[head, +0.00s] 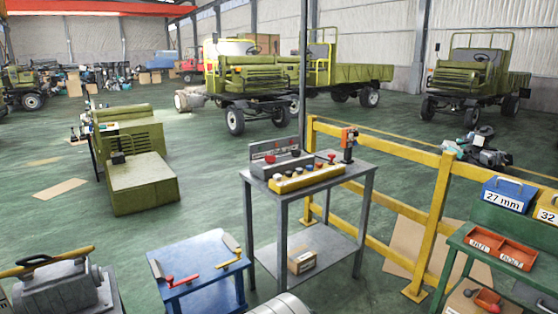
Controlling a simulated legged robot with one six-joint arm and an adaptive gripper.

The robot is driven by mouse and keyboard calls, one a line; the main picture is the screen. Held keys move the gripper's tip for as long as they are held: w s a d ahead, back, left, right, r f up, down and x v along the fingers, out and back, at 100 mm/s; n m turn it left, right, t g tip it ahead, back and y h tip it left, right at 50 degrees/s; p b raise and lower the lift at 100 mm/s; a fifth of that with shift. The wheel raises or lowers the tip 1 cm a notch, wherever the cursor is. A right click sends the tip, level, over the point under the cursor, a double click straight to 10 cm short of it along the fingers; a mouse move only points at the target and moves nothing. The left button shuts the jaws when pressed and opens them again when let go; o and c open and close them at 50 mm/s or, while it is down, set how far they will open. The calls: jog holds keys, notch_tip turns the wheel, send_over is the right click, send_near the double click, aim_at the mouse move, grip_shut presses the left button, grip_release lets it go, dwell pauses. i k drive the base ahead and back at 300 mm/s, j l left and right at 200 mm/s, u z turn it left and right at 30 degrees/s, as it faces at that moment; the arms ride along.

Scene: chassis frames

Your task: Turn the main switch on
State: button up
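A grey metal table (262,195) stands in the middle of the view. On it is a yellow control box (308,179) with a row of several knobs or buttons. Behind it is a grey box (281,164) with a red knob (270,159) on its left part. Another red knob (331,158) stands at the right end of the row. An orange and black device (349,140) stands upright at the table's right back corner. No label marks the main switch, and I cannot tell which control it is or its position. My gripper is not in view.
A blue table (205,270) with red and yellow handles stands front left of the grey table. A yellow railing (437,215) runs behind and right. A green bench (480,250) with red bins stands at right. A green machine (140,183) stands left; open floor lies between.

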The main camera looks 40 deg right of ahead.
aim_at(270, 159)
jog(key=i+l+z, duration=0.15)
jog(key=i+l, duration=0.65)
jog(key=i+l+z, duration=0.1)
jog(key=i+l, duration=0.75)
jog(key=i+l+z, duration=0.15)
jog(key=i+l, duration=0.65)
jog(key=i, duration=0.1)
